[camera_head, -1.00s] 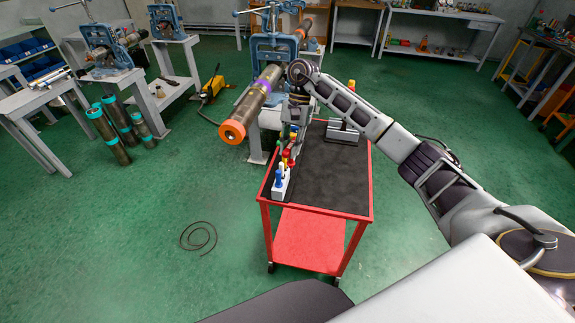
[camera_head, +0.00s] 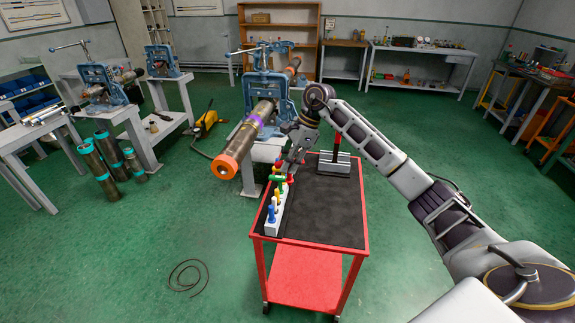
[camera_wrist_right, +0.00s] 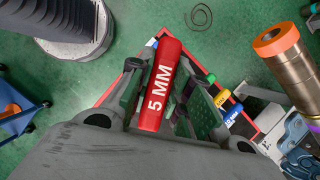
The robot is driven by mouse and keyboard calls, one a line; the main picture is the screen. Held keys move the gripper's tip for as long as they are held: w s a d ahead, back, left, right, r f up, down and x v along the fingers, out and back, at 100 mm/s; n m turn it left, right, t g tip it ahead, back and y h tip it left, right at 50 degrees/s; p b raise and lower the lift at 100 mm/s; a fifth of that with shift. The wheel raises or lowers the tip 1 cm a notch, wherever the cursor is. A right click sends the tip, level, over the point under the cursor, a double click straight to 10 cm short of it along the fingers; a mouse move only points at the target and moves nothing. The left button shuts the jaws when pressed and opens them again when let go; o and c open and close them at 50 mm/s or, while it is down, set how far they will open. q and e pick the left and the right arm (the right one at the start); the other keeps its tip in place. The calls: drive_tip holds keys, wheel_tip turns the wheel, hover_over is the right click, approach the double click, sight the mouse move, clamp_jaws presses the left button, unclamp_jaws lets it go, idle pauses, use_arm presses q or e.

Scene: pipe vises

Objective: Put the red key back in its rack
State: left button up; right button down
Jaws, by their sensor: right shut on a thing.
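My right gripper (camera_wrist_right: 152,112) is shut on the red key, whose handle (camera_wrist_right: 157,85) reads "5 MM" and fills the middle of the right wrist view. In the head view the gripper (camera_head: 290,166) is low over the left side of the cart, by the far end of the white rack (camera_head: 277,218). The rack holds keys with blue, yellow and green handles. Yellow (camera_wrist_right: 234,114) and green (camera_wrist_right: 211,78) handles also show beside the gripper in the wrist view. The red key's lower end is hidden, so I cannot tell whether it touches the rack. My left gripper is out of view.
The rack stands on the red cart (camera_head: 322,215) with a dark top, mostly clear at the front. A grey block (camera_head: 334,168) stands at its back. A pipe with an orange end (camera_head: 225,167) juts from a blue vise (camera_head: 268,92), close to the cart's left side.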

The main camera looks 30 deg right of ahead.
drive_tip(key=m+t, duration=0.1)
drive_tip(key=m, duration=0.2)
drive_tip(key=shift+d+t, duration=0.1)
drive_tip(key=shift+t, duration=0.2)
drive_tip(key=shift+w+m+h, duration=0.1)
drive_tip(key=shift+m+h, duration=0.2)
drive_tip(key=shift+m, duration=0.2)
